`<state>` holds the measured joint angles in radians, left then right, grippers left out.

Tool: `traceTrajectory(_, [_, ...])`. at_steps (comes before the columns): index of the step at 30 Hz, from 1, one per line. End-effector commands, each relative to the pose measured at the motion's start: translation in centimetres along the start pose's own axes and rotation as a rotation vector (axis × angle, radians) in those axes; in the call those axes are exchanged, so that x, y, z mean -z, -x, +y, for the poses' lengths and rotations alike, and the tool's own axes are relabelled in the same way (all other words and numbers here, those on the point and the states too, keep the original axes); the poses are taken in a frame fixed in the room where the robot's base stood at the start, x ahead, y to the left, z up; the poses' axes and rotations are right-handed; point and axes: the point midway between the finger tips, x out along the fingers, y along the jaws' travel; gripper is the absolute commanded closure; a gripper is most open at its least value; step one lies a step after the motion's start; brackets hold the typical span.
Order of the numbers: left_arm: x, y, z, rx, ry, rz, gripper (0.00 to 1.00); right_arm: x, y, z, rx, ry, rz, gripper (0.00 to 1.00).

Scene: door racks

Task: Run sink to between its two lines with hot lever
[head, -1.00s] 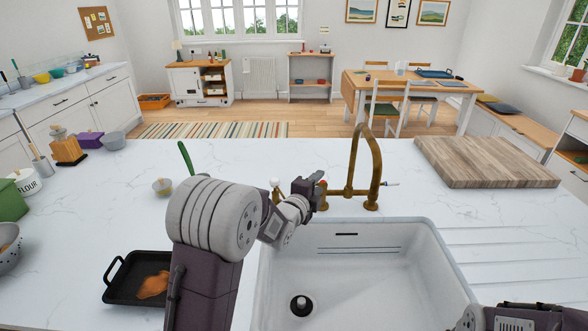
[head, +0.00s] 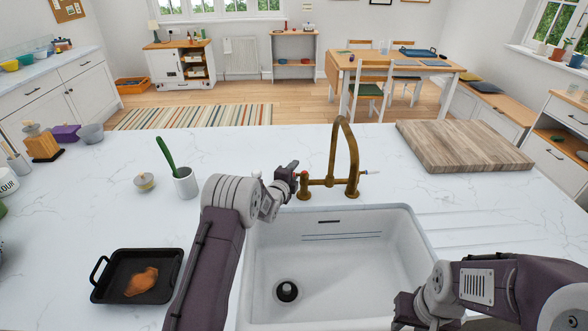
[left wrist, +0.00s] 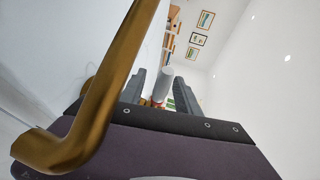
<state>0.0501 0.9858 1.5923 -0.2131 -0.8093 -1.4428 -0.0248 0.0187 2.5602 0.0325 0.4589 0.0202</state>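The brass tap (head: 334,160) stands behind the white sink (head: 408,225). My left gripper (head: 292,170) is at the tap's left side. In the left wrist view its two fingers (left wrist: 161,82) are apart, with the white hot lever (left wrist: 163,84) with a red ring between them. I cannot tell whether they touch it. The cold lever with a blue mark (head: 368,172) sticks out on the right. Two dark lines (head: 342,236) run along the sink's back wall. No water shows in the sink, and a dark drain (head: 287,291) is visible. My right gripper (head: 405,310) is low at right, partly cut off.
A black pan (head: 112,290) with brown food lies left of the sink. A wooden board (head: 462,147) lies right of the tap.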

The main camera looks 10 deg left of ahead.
Motion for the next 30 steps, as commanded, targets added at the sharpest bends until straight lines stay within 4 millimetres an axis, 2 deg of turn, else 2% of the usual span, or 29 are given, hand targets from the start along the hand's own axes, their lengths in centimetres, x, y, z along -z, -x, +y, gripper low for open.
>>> traceTrajectory(10, [0.02,-0.58,0.02,0.0,0.0,0.0,0.61,0.01,0.08,0.0,0.0,0.0,0.0,0.64])
traceTrajectory(14, [0.02,-0.57,0.02,0.0,0.0,0.0,0.97,0.01,0.08,0.0,0.0,0.0,0.0,0.64])
traceTrajectory(15, [0.02,-0.57,0.01,0.0,0.0,0.0,1.0,0.01,0.08,0.0,0.0,0.0,0.0,0.64])
traceTrajectory(30, [0.01,-0.56,-0.01,0.0,0.0,0.0,1.0,0.02,0.08,0.0,0.0,0.0,0.0,0.64])
